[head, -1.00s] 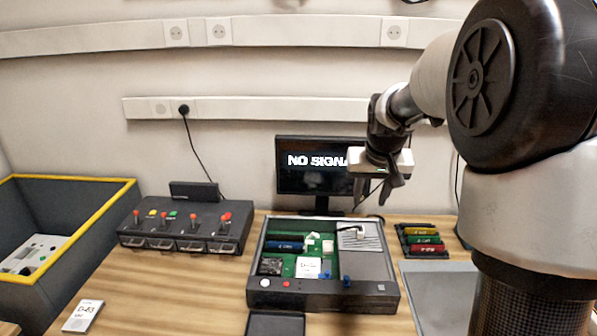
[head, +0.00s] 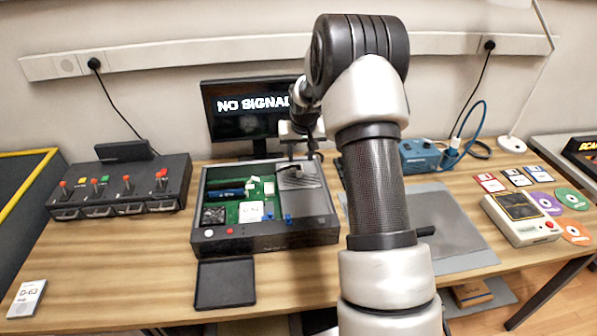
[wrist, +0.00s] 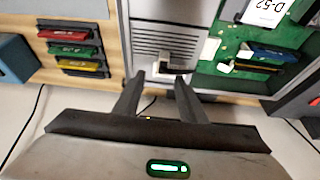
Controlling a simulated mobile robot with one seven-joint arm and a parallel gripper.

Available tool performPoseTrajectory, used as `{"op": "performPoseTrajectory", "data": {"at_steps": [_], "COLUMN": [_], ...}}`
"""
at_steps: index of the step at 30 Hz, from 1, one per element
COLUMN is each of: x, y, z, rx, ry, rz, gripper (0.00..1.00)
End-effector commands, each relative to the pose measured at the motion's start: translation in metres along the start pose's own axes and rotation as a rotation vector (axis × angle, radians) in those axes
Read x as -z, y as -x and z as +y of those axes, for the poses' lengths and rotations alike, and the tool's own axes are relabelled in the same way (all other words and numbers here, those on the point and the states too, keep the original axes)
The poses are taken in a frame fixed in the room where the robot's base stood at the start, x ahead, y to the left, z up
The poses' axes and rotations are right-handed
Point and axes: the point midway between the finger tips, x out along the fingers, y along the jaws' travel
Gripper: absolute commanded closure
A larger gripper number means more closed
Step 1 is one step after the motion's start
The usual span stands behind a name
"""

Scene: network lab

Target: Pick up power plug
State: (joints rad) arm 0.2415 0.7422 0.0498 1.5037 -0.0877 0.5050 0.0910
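A small pale plug-like connector (wrist: 175,66) lies on the grey vented block of an open computer case (head: 265,245); in the head view it shows small and dark-edged, so I cannot be sure it is the power plug. My gripper (wrist: 160,78) is open, its two dark fingers pointing at the connector, with nothing visible between them. In the head view my gripper (head: 301,152) hangs above the case's back right part, partly hidden by my arm. Black plugs sit in wall sockets at the left (head: 94,64) and right (head: 490,45).
A monitor (head: 245,112) stands behind the case. A switch box (head: 120,187) is on the left and a black tray (head: 225,284) in front. Coloured modules (wrist: 75,50) lie beside the case. A blue device (head: 420,155), disks and a yellowish handheld unit (head: 522,215) are on the right.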

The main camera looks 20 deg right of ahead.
Motion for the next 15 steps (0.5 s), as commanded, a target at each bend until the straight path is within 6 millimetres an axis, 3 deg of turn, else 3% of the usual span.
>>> {"op": "performPoseTrajectory", "data": {"at_steps": [5,15], "x": [-0.001,-0.005], "y": [-0.011,-0.055], "z": [-0.001,-0.004], "rx": [0.0,0.0], "ry": [0.0,0.0], "rz": [-0.001,-0.001], "gripper": [0.62,0.62]}}
